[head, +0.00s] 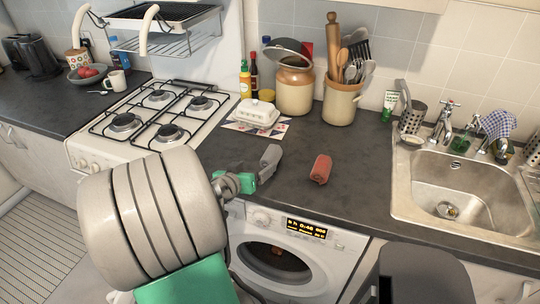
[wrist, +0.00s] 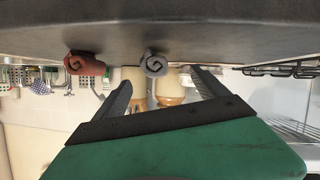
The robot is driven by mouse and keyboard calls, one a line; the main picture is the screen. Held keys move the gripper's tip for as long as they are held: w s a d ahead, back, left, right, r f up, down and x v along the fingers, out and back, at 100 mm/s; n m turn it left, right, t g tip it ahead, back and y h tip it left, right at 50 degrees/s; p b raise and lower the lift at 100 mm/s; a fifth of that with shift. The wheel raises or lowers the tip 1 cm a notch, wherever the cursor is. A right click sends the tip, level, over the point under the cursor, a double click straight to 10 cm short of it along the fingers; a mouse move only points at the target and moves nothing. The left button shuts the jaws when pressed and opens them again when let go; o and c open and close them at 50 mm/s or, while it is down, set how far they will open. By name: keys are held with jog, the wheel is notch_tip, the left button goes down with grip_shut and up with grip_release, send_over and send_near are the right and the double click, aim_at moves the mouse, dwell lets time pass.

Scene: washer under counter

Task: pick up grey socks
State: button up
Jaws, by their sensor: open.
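The grey socks (head: 270,157) are a rolled bundle on the dark countertop, just beyond my gripper (head: 250,180) in the head view. The upside-down wrist view shows the rolled end of the grey socks (wrist: 154,64) in the gap between the two dark fingers of my gripper (wrist: 161,78). The fingers are open, and nothing is held. The socks appear to lie ahead of the fingertips; I cannot tell the exact distance. My arm hides part of the counter's front edge in the head view.
Rolled red socks (head: 320,169) lie to the right of the grey ones. A butter dish (head: 255,113), a stoneware jar (head: 294,88) and a utensil crock (head: 340,103) stand behind. The stove (head: 150,120) is left, the sink (head: 455,190) right, the washer (head: 290,250) below.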

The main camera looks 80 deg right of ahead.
aim_at(264, 161)
jog(key=x, duration=0.2)
jog(key=p+x, duration=0.1)
jog(key=x, duration=0.5)
jog(key=shift+s+r+p, duration=0.25)
jog(key=shift+r+p, duration=0.05)
jog(key=c, duration=1.4)
jog(key=shift+c, duration=0.2)
jog(key=shift+r, duration=0.1)
